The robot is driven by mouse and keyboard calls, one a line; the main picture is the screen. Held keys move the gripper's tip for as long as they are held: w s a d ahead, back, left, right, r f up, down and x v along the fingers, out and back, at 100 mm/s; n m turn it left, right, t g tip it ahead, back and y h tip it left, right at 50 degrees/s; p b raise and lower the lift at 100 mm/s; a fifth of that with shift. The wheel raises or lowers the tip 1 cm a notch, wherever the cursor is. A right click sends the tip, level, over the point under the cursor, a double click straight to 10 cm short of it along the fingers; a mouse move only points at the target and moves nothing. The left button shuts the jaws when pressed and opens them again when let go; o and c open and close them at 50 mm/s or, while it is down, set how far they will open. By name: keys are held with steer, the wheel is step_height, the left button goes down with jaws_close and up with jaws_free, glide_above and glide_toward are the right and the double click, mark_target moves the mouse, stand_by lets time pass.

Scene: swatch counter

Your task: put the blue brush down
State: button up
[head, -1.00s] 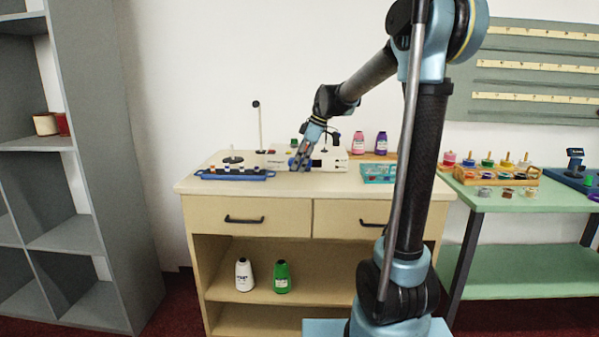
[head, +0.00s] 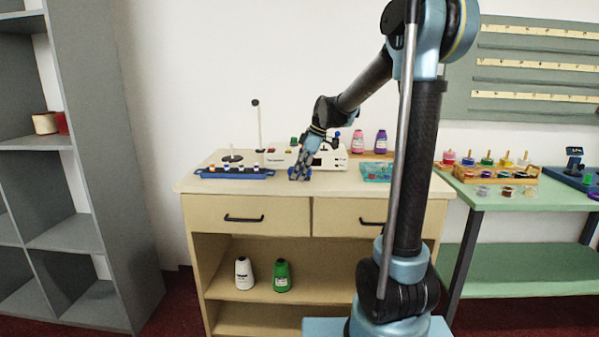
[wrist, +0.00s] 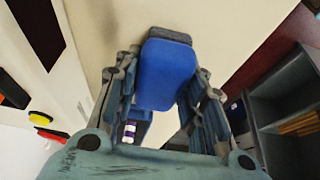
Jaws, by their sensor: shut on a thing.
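The blue brush (wrist: 167,75) shows in the wrist view as a blue block with a dark grey edge, between the fingers of my gripper (wrist: 165,88). My gripper is shut on it. The beige counter top (wrist: 106,22) lies beyond the brush; I cannot tell whether they touch. In the head view my gripper (head: 300,168) is low over the counter, in front of the white device and right of the blue tray. The brush is too small there to tell apart from the fingers.
A blue tray (head: 234,173) with small bobbins stands left of my gripper. A white device (head: 327,160) with coloured knobs is behind it. A teal tray (head: 377,173) and pink (head: 358,142) and purple (head: 381,142) bottles are to the right. The counter's front strip is clear.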

steer(key=o, duration=1)
steer(key=shift+o, duration=0.2)
steer(key=shift+r, duration=0.15)
steer(key=shift+r, duration=0.25)
steer(key=v, duration=1.7)
steer(key=s+d+f+m+h, duration=0.1)
steer(key=s+d+f+m, duration=0.4)
steer(key=s+f, duration=0.5)
steer(key=s+d+f+m+t+h, duration=0.1)
steer(key=s+d+f+m, duration=0.4)
steer(key=s+f, duration=0.5)
steer(key=s+d+f+m+t+h, duration=0.1)
steer(key=s+d+f+m, duration=0.4)
steer(key=s+f, duration=0.5)
steer(key=shift+s+m+h, duration=0.7)
steer(key=shift+s+m, duration=0.05)
steer(key=shift+m, duration=0.45)
